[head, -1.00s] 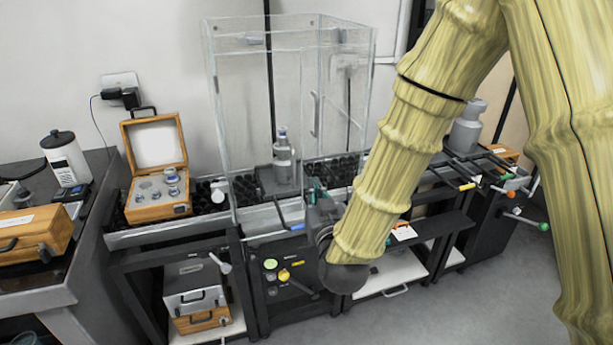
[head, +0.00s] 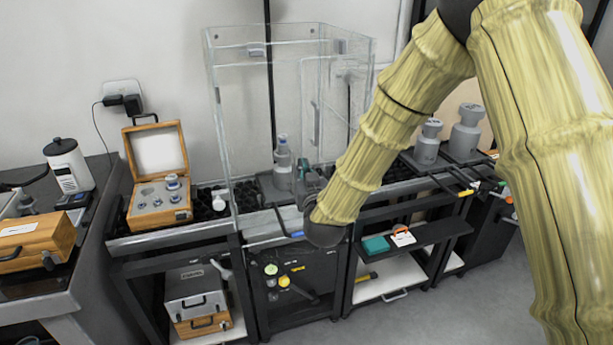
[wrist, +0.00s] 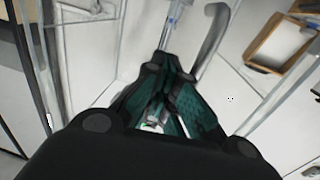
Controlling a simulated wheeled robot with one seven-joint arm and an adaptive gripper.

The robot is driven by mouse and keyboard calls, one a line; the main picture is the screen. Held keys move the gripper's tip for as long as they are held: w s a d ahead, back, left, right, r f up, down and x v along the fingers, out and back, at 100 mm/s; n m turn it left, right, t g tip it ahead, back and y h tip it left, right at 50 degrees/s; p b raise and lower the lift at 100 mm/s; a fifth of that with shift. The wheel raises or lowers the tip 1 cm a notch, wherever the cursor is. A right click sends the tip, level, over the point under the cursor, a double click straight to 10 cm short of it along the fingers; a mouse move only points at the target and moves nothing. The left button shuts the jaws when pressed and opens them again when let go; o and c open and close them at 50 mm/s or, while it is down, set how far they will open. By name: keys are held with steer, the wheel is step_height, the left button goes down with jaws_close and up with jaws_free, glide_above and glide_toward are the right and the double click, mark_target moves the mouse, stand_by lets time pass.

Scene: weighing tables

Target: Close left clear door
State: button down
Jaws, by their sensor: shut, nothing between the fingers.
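The clear weighing enclosure (head: 222,120) stands on the middle bench, with transparent panes and thin edges. A clear pane with a slim upright handle (head: 314,122) shows at its right part. I cannot tell for sure which pane is the left door or how far it stands open. My gripper (head: 304,170) is at the enclosure's lower front, right of a grey metal weight (head: 283,162), and partly hidden by my arm. In the wrist view my gripper (wrist: 163,100) has its teal-lined fingers shut and empty. A curved grey handle (wrist: 212,35) is just beyond the fingers; contact is unclear.
An open wooden weight box (head: 158,205) stands left of the enclosure. Large grey weights (head: 466,132) stand on the right bench. A teal item (head: 376,245) lies on the shelf below. Grey floor is clear in front.

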steer(key=shift+w, duration=0.3)
steer(key=shift+w+a, duration=0.1)
steer(key=shift+w, duration=0.65)
steer(key=shift+s, duration=0.1)
